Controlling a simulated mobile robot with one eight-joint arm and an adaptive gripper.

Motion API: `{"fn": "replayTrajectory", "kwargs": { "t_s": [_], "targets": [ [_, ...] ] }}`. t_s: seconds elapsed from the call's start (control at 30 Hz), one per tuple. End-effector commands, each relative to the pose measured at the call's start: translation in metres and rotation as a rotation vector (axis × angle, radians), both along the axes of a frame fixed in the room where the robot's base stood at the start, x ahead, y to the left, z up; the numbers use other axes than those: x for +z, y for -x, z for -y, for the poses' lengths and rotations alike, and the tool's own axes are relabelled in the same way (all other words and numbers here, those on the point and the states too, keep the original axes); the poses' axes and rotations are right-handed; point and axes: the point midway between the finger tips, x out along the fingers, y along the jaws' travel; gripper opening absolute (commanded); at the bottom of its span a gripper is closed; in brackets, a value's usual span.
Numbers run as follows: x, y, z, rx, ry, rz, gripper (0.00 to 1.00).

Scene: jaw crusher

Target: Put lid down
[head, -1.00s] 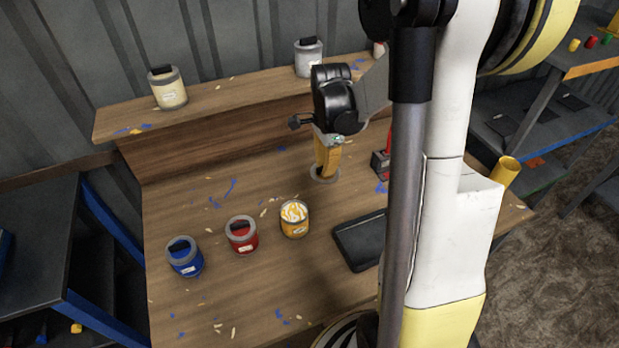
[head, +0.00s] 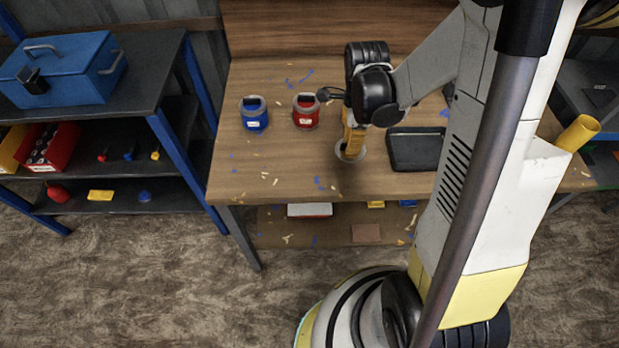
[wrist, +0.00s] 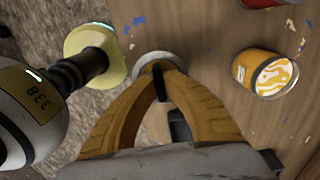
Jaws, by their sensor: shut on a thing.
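My gripper (head: 351,143) points down over the workbench (head: 270,178), with its yellow fingers shut on a round grey lid (head: 349,155). In the wrist view, the lid (wrist: 150,60) and its dark handle are between my fingertips (wrist: 160,78). The lid is near the bench's front part, left of a black tray (head: 413,158); I cannot tell whether it touches the wood. An open orange can (wrist: 264,72) with white and orange contents stands to the right of the gripper in the wrist view. My arm hides it in the head view.
A blue can (head: 254,118) and a red can (head: 306,113), both lidded, stand left of my gripper. The bench front left is bare apart from paint flecks. A dark shelf unit with a blue toolbox (head: 65,72) stands at the left.

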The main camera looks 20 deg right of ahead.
Motion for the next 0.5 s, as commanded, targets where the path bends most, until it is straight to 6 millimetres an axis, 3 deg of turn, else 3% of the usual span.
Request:
{"fn": "replayTrajectory", "kwargs": {
  "t_s": [0.3,0.5],
  "targets": [
    [-0.049,-0.029,-0.071,0.006,0.000,0.000,0.00],
    [-0.061,-0.038,-0.092,0.002,0.000,0.000,0.00]
  ]
}}
